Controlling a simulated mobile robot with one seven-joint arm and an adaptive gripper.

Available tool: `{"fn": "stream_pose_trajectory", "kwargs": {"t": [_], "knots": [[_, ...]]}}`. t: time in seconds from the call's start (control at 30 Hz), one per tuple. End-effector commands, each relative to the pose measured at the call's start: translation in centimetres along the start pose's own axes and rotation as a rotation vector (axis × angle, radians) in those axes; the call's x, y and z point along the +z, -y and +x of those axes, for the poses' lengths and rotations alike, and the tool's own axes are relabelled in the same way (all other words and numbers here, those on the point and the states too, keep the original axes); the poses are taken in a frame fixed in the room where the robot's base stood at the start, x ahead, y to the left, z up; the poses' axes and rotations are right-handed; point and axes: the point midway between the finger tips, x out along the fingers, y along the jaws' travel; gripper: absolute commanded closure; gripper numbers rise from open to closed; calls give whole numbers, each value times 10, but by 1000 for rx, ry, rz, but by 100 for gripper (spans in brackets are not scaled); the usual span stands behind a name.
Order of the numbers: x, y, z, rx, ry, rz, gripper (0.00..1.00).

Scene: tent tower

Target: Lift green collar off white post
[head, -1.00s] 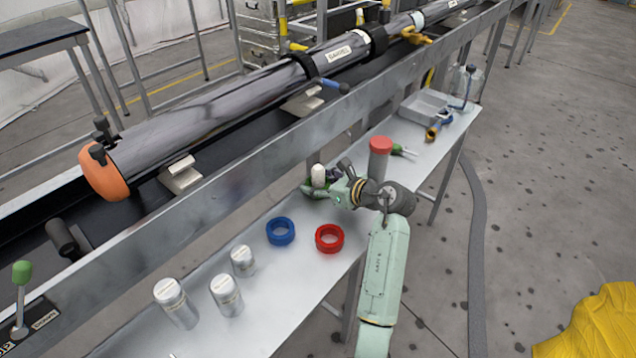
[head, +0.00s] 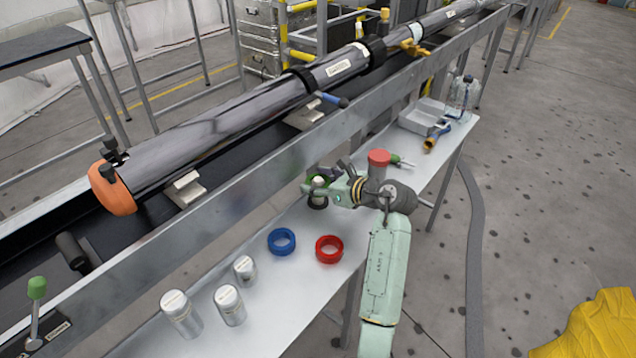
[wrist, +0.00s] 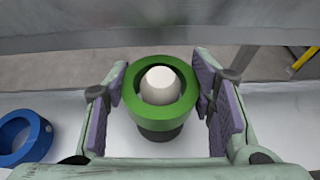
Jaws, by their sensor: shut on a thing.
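The green collar (wrist: 163,113) is a thick ring between the purple-padded fingers of my gripper (wrist: 161,98) in the wrist view. My gripper is shut on it, one finger at each side. The white post's rounded top (wrist: 160,84) shows inside the ring, with the collar around or just above it. A dark base (wrist: 159,134) shows below the collar. In the head view my gripper (head: 320,180) is at the post, with the post's pale top (head: 319,182) showing between the fingers and the dark base (head: 317,202) below. The collar is mostly hidden there.
A blue ring (head: 282,241) and a red ring (head: 329,249) lie on the bench nearer me. Several silver canisters (head: 230,304) stand at its near end. The metal rail (head: 240,215) runs along the bench's left side.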

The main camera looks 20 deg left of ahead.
Motion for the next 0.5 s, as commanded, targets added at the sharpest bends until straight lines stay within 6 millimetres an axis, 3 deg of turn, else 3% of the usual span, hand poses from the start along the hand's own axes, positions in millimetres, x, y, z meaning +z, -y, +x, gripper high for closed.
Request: {"fn": "stream_pose_trajectory", "kwargs": {"t": [0.5], "knots": [[27,1,-12,-2,1,-1,79]]}}
